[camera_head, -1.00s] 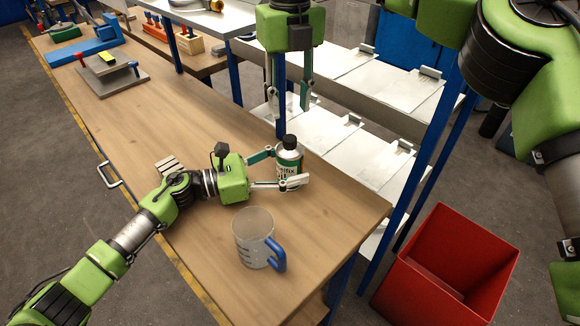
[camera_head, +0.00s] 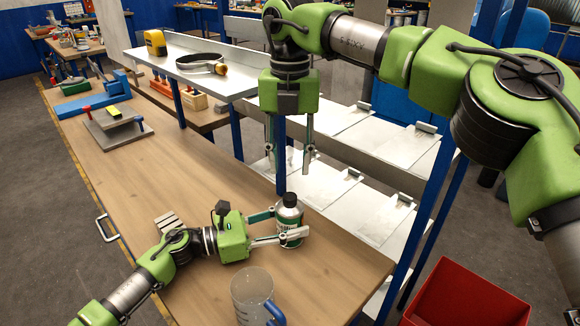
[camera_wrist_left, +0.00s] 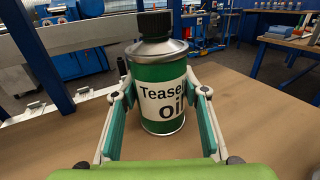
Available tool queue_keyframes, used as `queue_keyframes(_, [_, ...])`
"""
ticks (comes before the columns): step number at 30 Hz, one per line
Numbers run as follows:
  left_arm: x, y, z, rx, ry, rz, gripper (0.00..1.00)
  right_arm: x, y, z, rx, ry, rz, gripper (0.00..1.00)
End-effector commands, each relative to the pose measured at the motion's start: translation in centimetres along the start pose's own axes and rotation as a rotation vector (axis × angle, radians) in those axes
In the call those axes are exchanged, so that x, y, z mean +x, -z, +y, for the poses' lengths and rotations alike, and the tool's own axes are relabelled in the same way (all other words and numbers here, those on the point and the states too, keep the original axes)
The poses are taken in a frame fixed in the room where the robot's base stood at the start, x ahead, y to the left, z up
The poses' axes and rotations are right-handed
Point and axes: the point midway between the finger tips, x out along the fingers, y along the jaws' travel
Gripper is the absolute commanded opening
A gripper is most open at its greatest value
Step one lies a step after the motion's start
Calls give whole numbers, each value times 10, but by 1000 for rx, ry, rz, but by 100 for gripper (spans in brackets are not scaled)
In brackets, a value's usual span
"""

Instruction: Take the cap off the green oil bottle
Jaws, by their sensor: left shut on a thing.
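The green oil bottle (camera_head: 288,228) stands upright on the wooden bench, with a white label and its black cap (camera_head: 290,200) on. My left gripper (camera_head: 287,224) is shut on the bottle's body from the side. In the left wrist view the bottle (camera_wrist_left: 160,72) is between the two fingers, with the black cap (camera_wrist_left: 154,24) above them. My right gripper (camera_head: 289,170) points down above the bottle. Its fingers are apart and empty, and their tips are a little above the cap in the picture.
A clear jug with a blue handle (camera_head: 252,297) stands on the bench near the left gripper. A red bin (camera_head: 465,295) is at the lower right. A metal shelf (camera_head: 215,75) with a tape measure (camera_head: 155,43) is behind.

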Motion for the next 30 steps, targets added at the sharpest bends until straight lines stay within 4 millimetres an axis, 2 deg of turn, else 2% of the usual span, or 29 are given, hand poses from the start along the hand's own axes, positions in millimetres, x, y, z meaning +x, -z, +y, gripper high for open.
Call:
queue_keyframes(9, [0,0,0,0,0,0,0,0,0,0,611,1,0,34])
queue_keyframes(15, [0,0,0,0,0,-1,0,0,0,0,921,0,1,34])
queue_keyframes(23, [0,0,0,0,0,-1,0,2,0,0,1097,1,1,34])
queue_keyframes(26, [0,0,0,0,0,-1,0,10,-1,-1,1106,1,0,34])
queue_keyframes(30, [0,-1,0,0,0,-1,0,32,0,-2,1107,3,2,34])
